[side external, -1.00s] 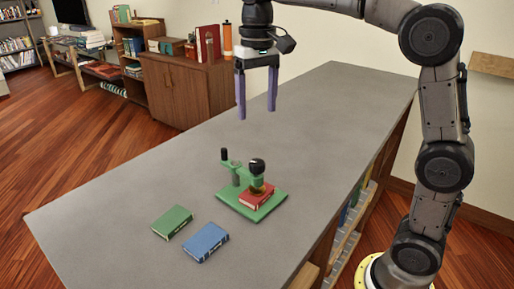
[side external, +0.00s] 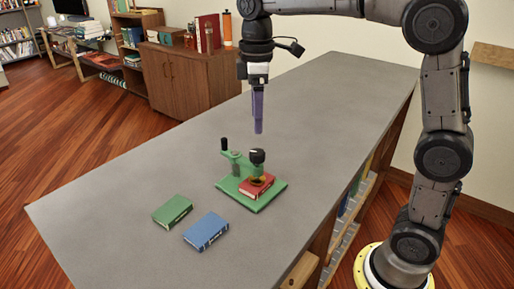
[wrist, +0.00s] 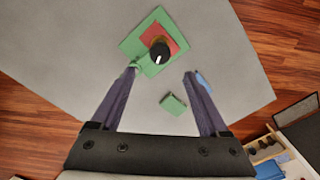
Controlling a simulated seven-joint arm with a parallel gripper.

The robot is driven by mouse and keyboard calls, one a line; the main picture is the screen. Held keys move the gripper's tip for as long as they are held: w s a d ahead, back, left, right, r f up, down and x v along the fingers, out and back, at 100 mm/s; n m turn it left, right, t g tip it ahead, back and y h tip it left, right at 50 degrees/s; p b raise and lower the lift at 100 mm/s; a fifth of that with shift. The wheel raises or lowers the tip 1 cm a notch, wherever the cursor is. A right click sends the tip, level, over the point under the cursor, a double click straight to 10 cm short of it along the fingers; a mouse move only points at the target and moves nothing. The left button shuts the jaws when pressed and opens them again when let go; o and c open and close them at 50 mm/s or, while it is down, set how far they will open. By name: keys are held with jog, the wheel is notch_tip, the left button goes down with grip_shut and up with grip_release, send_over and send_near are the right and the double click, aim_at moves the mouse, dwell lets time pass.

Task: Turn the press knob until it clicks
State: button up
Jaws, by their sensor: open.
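The black press knob (side external: 257,156) sits on top of the green press (side external: 264,202), above a red book (side external: 252,189) on the press's base. In the wrist view the knob (wrist: 159,52) shows a white mark on its top, and the red book (wrist: 173,35) shows around it. My gripper (side external: 258,131) is above the press, pointing down, with clear air between it and the knob. In the wrist view its two purple fingers (wrist: 160,73) are spread apart with nothing between them, and the knob lies ahead of the tips.
A green book (side external: 172,211) and a blue book (side external: 206,231) lie flat on the grey table (side external: 120,195) in front of the press. The press has an upright black-topped handle (side external: 224,144) at its left. The rest of the table is clear.

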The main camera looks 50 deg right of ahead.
aim_at(257, 152)
notch_tip(257, 152, down, 10)
jog(key=shift+r, duration=0.25)
grip_shut()
dwell(0.5)
